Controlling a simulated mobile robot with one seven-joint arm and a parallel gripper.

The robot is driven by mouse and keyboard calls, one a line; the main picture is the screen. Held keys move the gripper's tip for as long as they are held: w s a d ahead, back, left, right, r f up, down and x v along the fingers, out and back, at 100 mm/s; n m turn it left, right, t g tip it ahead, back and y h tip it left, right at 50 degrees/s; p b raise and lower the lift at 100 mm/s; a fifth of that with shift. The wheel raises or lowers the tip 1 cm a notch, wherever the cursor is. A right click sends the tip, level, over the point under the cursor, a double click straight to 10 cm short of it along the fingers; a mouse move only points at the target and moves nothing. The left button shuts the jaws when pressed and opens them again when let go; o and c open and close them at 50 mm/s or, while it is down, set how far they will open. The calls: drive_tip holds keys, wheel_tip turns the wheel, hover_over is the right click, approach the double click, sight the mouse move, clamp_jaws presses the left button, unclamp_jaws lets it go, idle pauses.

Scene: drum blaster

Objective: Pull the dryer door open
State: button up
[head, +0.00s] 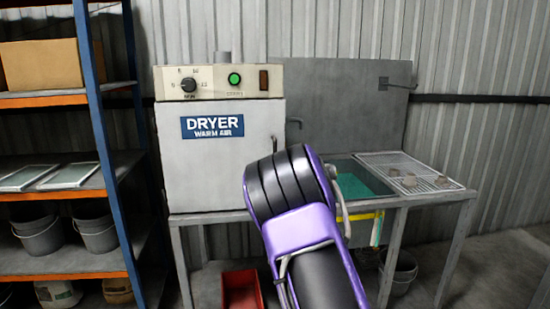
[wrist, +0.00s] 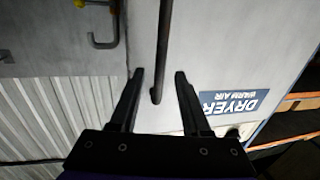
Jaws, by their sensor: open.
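The dryer (head: 222,140) stands on a metal table and has a pale grey front door (head: 205,170) with a blue label. The door looks shut. A sliver of its dark bar handle (head: 274,143) shows at the door's right edge in the head view; my purple and black arm hides the rest. In the wrist view, my gripper (wrist: 159,72) is open, its two black fingers on either side of the lower end of the handle (wrist: 164,35) as pictured. Gaps show on both sides, and I cannot tell how deep the handle sits between the fingers.
To the right are a sink (head: 362,182) with green contents and a wire rack (head: 412,172) with small pieces. A blue-posted shelf (head: 103,130) stands left. A red bin (head: 240,290) sits below the table. A grey panel (head: 340,105) stands behind the sink.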

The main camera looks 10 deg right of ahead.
drive_tip(key=shift+w+a, duration=0.15)
drive_tip(key=shift+w, duration=0.7)
drive_tip(key=shift+w+a, duration=0.15)
drive_tip(key=shift+w, duration=0.65)
clamp_jaws()
